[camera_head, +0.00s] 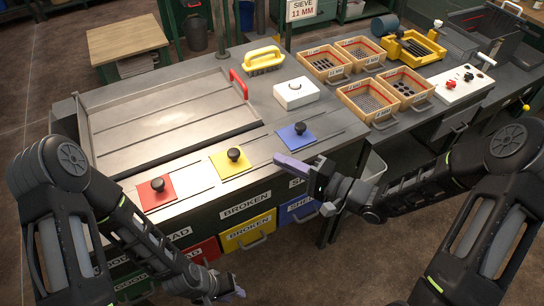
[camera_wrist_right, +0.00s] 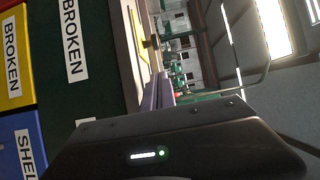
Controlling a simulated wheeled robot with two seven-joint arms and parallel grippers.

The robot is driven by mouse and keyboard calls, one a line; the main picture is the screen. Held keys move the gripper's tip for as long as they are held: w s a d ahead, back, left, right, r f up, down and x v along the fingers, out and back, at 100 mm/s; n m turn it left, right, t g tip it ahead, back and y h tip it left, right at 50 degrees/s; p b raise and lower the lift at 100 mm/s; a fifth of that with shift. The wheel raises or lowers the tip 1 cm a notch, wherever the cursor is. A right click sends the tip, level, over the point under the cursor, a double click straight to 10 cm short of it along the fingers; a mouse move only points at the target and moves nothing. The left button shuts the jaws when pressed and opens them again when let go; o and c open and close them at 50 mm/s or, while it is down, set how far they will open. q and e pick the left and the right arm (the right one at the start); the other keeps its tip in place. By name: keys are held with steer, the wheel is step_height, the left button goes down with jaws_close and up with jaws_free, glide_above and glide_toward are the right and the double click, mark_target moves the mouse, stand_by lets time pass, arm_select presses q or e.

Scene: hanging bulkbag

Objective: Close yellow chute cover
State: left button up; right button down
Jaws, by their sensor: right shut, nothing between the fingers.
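The yellow chute cover (camera_head: 220,168) is a flat yellow plate with a black knob (camera_head: 234,154), lying on the metal worktop between the red cover (camera_head: 150,198) and the blue cover (camera_head: 303,136). I cannot tell how much of its opening it covers. My right gripper (camera_head: 284,162) is shut and empty, its pale purple fingers pointing left near the worktop's front edge, right of the yellow cover and apart from it. The fingers (camera_wrist_right: 157,92) also show in the right wrist view. My left gripper (camera_head: 236,292) is low in front of the drawers, far below the cover; its opening is unclear.
A sorting tray (camera_head: 165,110) with a red handle lies behind the covers. A yellow brush (camera_head: 264,60), a white box (camera_head: 296,94) and several wooden sieves (camera_head: 368,101) stand to the right. Labelled drawers, including a yellow one (camera_head: 244,234), sit below the worktop edge.

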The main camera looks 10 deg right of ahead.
steer(key=v, duration=0.5)
steer(key=shift+w+d, duration=0.15)
stand_by(0.3)
